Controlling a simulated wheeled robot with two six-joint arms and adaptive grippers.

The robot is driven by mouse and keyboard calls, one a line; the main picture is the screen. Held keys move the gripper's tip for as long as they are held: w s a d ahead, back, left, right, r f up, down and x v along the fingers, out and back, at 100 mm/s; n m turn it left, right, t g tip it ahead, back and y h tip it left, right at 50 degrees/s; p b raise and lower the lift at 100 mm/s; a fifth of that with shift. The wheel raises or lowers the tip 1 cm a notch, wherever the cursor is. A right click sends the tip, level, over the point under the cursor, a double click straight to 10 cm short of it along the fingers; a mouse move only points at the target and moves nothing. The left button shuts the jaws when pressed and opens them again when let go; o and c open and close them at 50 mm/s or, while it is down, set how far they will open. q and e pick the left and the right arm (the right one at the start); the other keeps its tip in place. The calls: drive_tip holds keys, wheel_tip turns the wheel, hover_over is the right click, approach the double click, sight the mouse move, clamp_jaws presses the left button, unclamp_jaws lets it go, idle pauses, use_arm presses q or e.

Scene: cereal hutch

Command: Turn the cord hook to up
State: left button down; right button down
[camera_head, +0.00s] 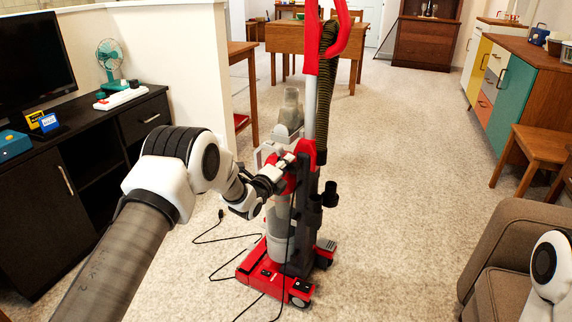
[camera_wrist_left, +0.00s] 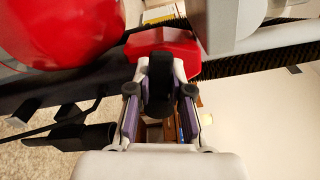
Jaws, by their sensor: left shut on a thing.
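A red and grey upright vacuum cleaner (camera_head: 268,270) stands on the carpet in the middle of the head view. My left gripper (camera_head: 284,164) reaches its upper body from the left, next to the red part and the pole. In the left wrist view, my left gripper (camera_wrist_left: 160,112) has its two fingers on either side of a dark upright piece, which looks like the cord hook (camera_wrist_left: 160,78). It is shut on this piece. A red part (camera_wrist_left: 180,45) shows just behind the hook. In the head view the hook is hidden by the gripper. My right gripper is out of view.
A black cord (camera_head: 205,235) lies loose on the carpet left of the vacuum. A ribbed dark hose (camera_head: 324,100) runs beside the pole. A black TV cabinet (camera_head: 45,190) stands left, and a brown armchair (camera_head: 500,245) right. The carpet to the right of the vacuum is clear.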

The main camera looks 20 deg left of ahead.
use_arm(q)
drive_tip(key=m, duration=0.2)
drive_tip(key=r+m, duration=0.1)
drive_tip(key=m+p, duration=0.1)
drive_tip(key=m, duration=0.1)
drive_tip(key=shift+d+r+m, duration=0.15)
drive_tip(key=shift+d+m, duration=0.15)
drive_tip(key=shift+d, duration=0.05)
drive_tip(key=m, duration=0.2)
drive_tip(key=shift+s+d+r+m, duration=0.1)
drive_tip(key=shift+d+r+m, duration=0.15)
drive_tip(key=shift+m, duration=0.15)
drive_tip(key=shift+d+m, duration=0.2)
drive_tip(key=shift+m, duration=0.6)
drive_tip(key=shift+m+b, duration=0.35)
drive_tip(key=shift+m, duration=0.15)
drive_tip(key=m+b, duration=0.1)
drive_tip(key=b, duration=0.2)
drive_tip(key=d+m+b, duration=0.1)
drive_tip(key=m+b, duration=0.1)
drive_tip(key=b, duration=0.1)
drive_tip(key=shift+s+f+m+b, duration=0.1)
drive_tip(key=shift+f+m+b, duration=0.05)
drive_tip(key=shift+m+b, duration=0.2)
drive_tip(key=shift+r+b, duration=0.2)
drive_tip(key=shift+b, duration=0.2)
drive_tip(key=c, duration=1)
unclamp_jaws()
drive_tip(key=shift+c, duration=0.2)
